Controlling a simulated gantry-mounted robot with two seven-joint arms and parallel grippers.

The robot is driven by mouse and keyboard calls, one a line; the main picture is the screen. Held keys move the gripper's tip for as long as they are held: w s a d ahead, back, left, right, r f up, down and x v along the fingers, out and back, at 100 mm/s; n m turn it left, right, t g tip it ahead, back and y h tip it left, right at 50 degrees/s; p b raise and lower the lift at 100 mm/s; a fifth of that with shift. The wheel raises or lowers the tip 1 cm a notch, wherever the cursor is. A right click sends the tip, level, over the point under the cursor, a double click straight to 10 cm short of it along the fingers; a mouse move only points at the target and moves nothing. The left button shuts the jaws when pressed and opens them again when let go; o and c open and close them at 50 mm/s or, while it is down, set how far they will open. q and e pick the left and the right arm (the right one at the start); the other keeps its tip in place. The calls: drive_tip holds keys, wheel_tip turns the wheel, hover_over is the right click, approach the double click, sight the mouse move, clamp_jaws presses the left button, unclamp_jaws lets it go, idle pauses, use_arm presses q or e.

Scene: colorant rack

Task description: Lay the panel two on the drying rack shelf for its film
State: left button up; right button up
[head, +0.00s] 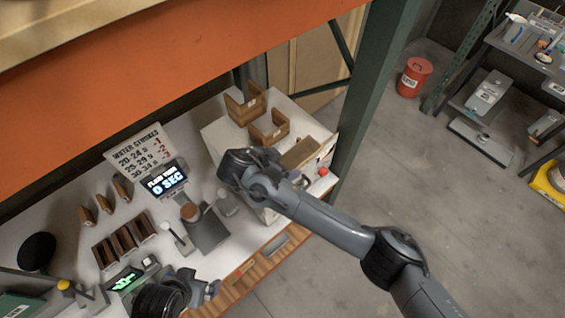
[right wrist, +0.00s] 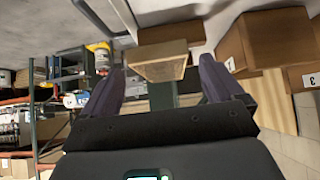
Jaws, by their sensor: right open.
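A tan panel-like board (head: 301,152) sits on the white cabinet top, just right of my right gripper (head: 281,164); I cannot read a number on it. In the right wrist view a tan wooden piece (right wrist: 160,67) with a darker edge lies ahead, between and beyond the fingertips. My right gripper (right wrist: 162,75) is open, its two purple fingers apart with nothing clasped. In the head view its fingers are mostly hidden by my arm. My left gripper (head: 212,290) shows only partly at the bottom edge. I cannot make out which part is the drying rack shelf.
Two wooden holders (head: 268,128) stand at the cabinet's back. The white bench carries a sign (head: 139,150), a timer display (head: 167,181), small wooden bins (head: 124,241) and a dark stand (head: 208,232). A green upright (head: 374,85) stands right of the cabinet.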

drive_tip(key=p+v, duration=0.6)
drive_tip(key=v, duration=0.5)
drive_tip(key=s+f+n+g+y, duration=0.2)
drive_tip(key=s+f+n+y, duration=0.15)
drive_tip(key=s+f, duration=0.2)
drive_tip(key=s+d+f+n+y, duration=0.1)
drive_tip(key=s+d+n, duration=0.3)
drive_tip(key=s+d, duration=0.6)
drive_tip(key=s+d+f+n+y, duration=0.2)
drive_tip(key=s+d, duration=0.7)
drive_tip(key=d, duration=0.9)
drive_tip(key=shift+s+f+n+g, duration=0.3)
drive_tip(key=shift+s+n, duration=0.1)
drive_tip(key=shift+n, duration=0.55)
